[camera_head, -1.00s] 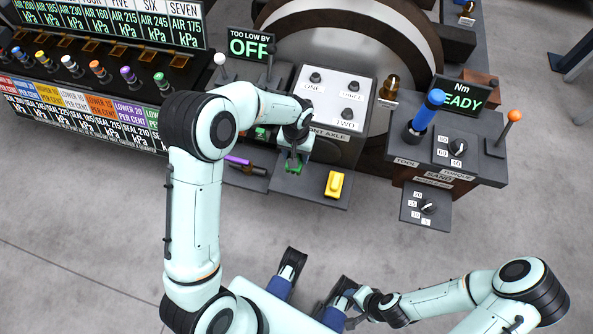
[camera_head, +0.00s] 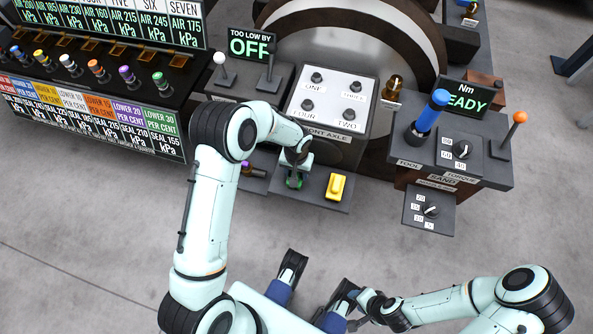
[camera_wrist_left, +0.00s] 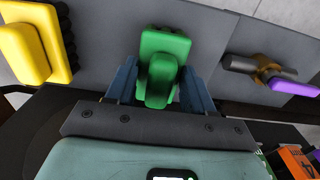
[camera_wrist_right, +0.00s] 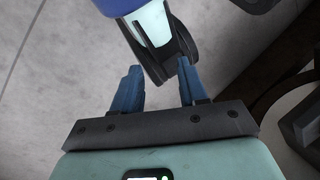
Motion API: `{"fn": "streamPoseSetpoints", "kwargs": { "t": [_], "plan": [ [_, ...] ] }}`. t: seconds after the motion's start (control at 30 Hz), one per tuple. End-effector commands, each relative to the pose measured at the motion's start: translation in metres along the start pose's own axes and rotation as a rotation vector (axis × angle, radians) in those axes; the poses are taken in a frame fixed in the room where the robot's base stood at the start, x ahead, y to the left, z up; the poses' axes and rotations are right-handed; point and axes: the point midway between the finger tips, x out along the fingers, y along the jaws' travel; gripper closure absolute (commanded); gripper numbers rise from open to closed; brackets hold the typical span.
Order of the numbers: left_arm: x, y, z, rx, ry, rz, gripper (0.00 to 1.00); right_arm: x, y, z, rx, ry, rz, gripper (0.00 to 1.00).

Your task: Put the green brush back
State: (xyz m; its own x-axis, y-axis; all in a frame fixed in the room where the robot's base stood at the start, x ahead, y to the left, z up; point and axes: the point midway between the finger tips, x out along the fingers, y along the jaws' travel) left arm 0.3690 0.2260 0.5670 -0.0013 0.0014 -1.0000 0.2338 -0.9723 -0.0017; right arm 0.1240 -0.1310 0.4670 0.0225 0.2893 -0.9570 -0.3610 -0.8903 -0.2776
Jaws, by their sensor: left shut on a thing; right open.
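The green brush (camera_wrist_left: 160,62) is between the blue fingertips of my left gripper (camera_wrist_left: 160,90), which is shut on it. In the head view the green brush (camera_head: 294,182) is at the dark shelf (camera_head: 312,197) below the front axle panel, left of the yellow brush (camera_head: 335,186). I cannot tell whether it touches the shelf. The yellow brush also shows at the upper left of the left wrist view (camera_wrist_left: 30,50). My right gripper (camera_wrist_right: 160,85) is open and empty, low in the head view, away from the shelf.
A purple-handled tool (camera_wrist_left: 275,78) lies on the shelf beside the green brush. The white-topped panel (camera_head: 331,100) stands behind. A blue-handled tool (camera_head: 430,113) stands at the right. An OFF sign (camera_head: 250,45) is behind. Grey floor in front is clear.

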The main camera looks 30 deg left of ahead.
Motion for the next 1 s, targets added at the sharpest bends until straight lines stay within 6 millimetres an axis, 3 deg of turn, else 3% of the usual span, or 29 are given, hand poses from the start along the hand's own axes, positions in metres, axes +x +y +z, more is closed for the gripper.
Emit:
{"fn": "streamPoseSetpoints", "kwargs": {
  "t": [0.13,0.17,0.23,0.63,1.0],
  "plan": [
    [0.003,0.0,0.0,0.0,0.0,0.0,0.76,0.003,0.001,-0.004,0.001,0.01,0.0,0.57],
    [0.003,0.0,0.0,0.0,-0.001,0.0,0.44,0.003,0.001,-0.004,0.001,0.012,0.0,0.57],
    [0.003,0.0,0.0,0.0,0.0,0.0,0.22,0.002,0.001,-0.004,0.001,0.011,0.0,0.57],
    [-0.004,0.0,0.0,0.0,0.001,0.0,0.22,-0.002,-0.001,0.002,0.0,-0.004,0.0,0.57],
    [-0.079,0.001,-0.001,0.0,0.004,0.002,0.22,-0.015,-0.005,0.02,-0.004,-0.055,-0.001,0.57]
  ]
}}
